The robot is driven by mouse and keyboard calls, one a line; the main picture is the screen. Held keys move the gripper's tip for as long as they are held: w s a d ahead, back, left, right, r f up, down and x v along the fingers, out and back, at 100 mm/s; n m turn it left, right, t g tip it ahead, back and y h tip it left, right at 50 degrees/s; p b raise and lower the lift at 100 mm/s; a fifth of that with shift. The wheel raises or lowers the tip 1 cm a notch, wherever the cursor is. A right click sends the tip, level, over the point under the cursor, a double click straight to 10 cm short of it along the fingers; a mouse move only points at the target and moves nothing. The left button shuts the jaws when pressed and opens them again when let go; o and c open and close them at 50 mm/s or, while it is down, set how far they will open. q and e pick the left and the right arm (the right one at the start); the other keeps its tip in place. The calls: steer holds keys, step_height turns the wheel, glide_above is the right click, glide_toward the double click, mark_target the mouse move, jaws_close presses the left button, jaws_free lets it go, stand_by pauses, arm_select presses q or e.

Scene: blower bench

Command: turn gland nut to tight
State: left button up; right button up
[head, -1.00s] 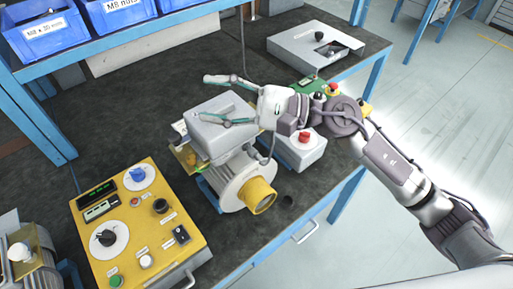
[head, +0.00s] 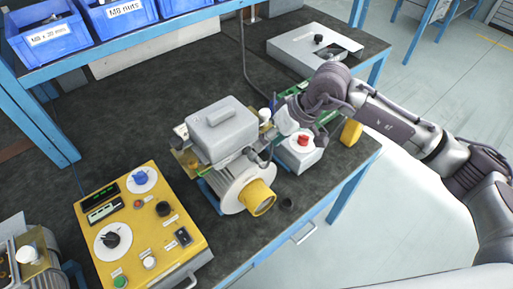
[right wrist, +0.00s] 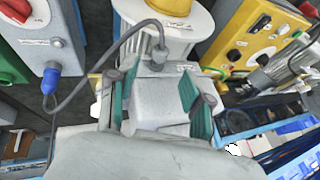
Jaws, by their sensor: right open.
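The blower motor (head: 240,178), with a grey terminal box (head: 215,125) on top and a yellow outlet (head: 258,198), stands on the dark bench. In the right wrist view, the small grey gland nut (right wrist: 158,52) sits where the grey cable enters the motor unit. My right gripper (right wrist: 155,80) is open, its teal-lined fingers apart on either side of a pale grey block, with the gland nut just beyond the fingertips. My left gripper is out of view.
A yellow control panel (head: 140,233) stands left of the motor. Blue bins (head: 45,38) line the shelf behind.

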mark_target(255, 154)
steer(key=p+x, duration=0.1)
steer(key=x, duration=0.5)
steer(key=shift+a+f+p, duration=0.2)
steer(key=shift+f+p, duration=0.1)
steer(key=shift+p, duration=0.05)
jaws_close()
steer(key=shift+f, duration=0.1)
steer(key=y+b, duration=0.1)
steer(key=b, duration=0.5)
steer(key=g+y+b, duration=0.1)
steer(key=y+b, duration=0.1)
steer(key=b, duration=0.4)
steer(key=f+m+g+y+b, duration=0.1)
steer(key=b, duration=0.5)
steer(key=shift+w+d, duration=0.2)
steer(key=shift+d, duration=0.1)
steer(key=shift+r+g+y+b, duration=0.1)
steer(key=shift+g+y+b, duration=0.2)
steer(key=shift+r, duration=0.2)
